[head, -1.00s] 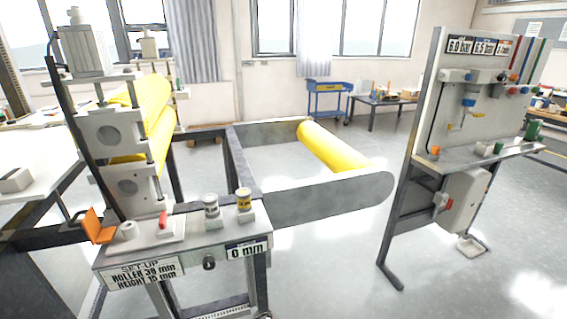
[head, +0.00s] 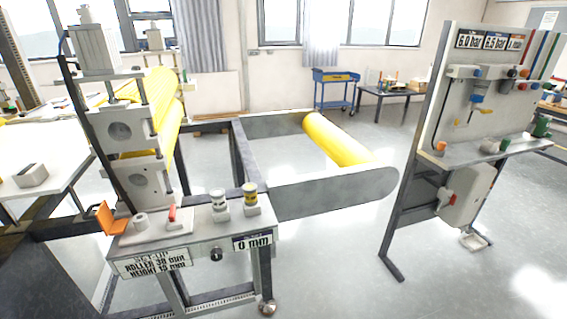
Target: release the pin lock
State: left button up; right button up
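The laminating machine (head: 135,165) stands at the left with yellow rollers (head: 165,110) in its upright frame. Its front shelf carries an orange flap or bracket (head: 108,218), a small red lever (head: 172,213) on a white base, and two small round-topped units, one grey (head: 218,199) and one yellow (head: 250,194). A dark round knob (head: 216,254) sits on the shelf's front face beside a "0 mm" sign (head: 252,241). I cannot tell for sure which part is the pin lock.
A lower yellow roller (head: 337,140) lies between the machine's long grey side arms (head: 335,192). A panel stand (head: 470,120) with valves and a shelf stands at the right. Open floor (head: 330,265) lies between machine and stand. A blue cart (head: 334,90) is at the back.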

aim_at(172, 217)
jog(key=k+j, duration=0.1)
jog(key=j, duration=0.3)
jog(key=k+j, duration=0.15)
jog(key=j, duration=0.25)
jog(key=k+j, duration=0.1)
jog(key=j, duration=0.35)
jog(key=k+j+u, duration=0.1)
jog(key=j, duration=0.3)
jog(key=k+j, duration=0.1)
jog(key=j, duration=0.3)
jog(key=k+j, duration=0.1)
jog(key=j, duration=0.3)
